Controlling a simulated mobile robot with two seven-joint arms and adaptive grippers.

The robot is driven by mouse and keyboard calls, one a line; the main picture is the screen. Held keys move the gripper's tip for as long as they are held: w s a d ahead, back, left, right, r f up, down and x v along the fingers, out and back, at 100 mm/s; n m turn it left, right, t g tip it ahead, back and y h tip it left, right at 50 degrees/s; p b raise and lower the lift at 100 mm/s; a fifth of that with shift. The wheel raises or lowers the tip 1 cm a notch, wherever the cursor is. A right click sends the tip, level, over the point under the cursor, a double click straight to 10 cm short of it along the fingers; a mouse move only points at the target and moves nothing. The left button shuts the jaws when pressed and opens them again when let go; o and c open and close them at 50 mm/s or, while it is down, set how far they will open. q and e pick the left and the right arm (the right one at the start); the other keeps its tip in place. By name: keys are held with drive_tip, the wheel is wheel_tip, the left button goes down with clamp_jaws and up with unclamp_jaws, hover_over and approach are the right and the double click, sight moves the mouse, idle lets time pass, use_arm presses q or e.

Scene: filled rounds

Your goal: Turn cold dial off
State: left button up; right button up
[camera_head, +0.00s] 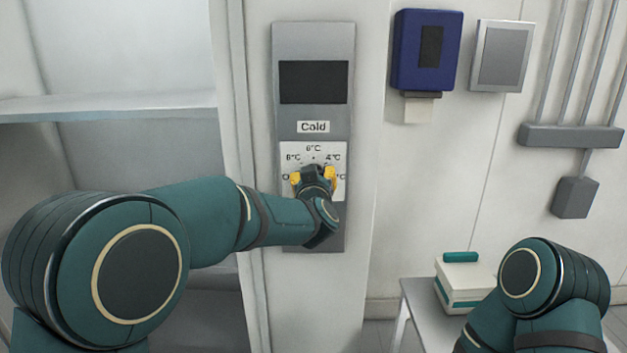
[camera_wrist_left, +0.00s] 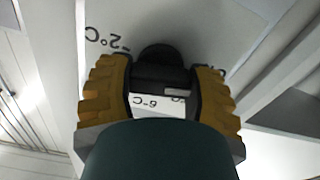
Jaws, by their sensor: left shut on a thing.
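The dial (camera_wrist_left: 160,68) is a dark round knob with a raised grip bar and a small pale mark near one end of the bar. It sits on a white temperature plate (camera_head: 297,149) below the "Cold" label on a grey wall panel (camera_head: 313,39). My left gripper (camera_head: 313,178) has its yellow fingers on both sides of the knob, shut on it; in the left wrist view the fingers (camera_wrist_left: 160,82) flank the bar. In the head view the gripper hides the dial and part of the scale, so the setting is unclear. My right gripper is outside the head view.
A dark screen (camera_head: 313,82) is on the panel above the dial. A blue wall box (camera_head: 427,50) and a grey framed plate (camera_head: 502,56) hang to the right. A white case with a teal handle (camera_head: 461,272) stands on a low table (camera_head: 420,303). Shelves (camera_head: 110,103) lie left.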

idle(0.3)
use_arm(q)
drive_tip(key=o, duration=1.2)
drive_tip(key=s, duration=1.2)
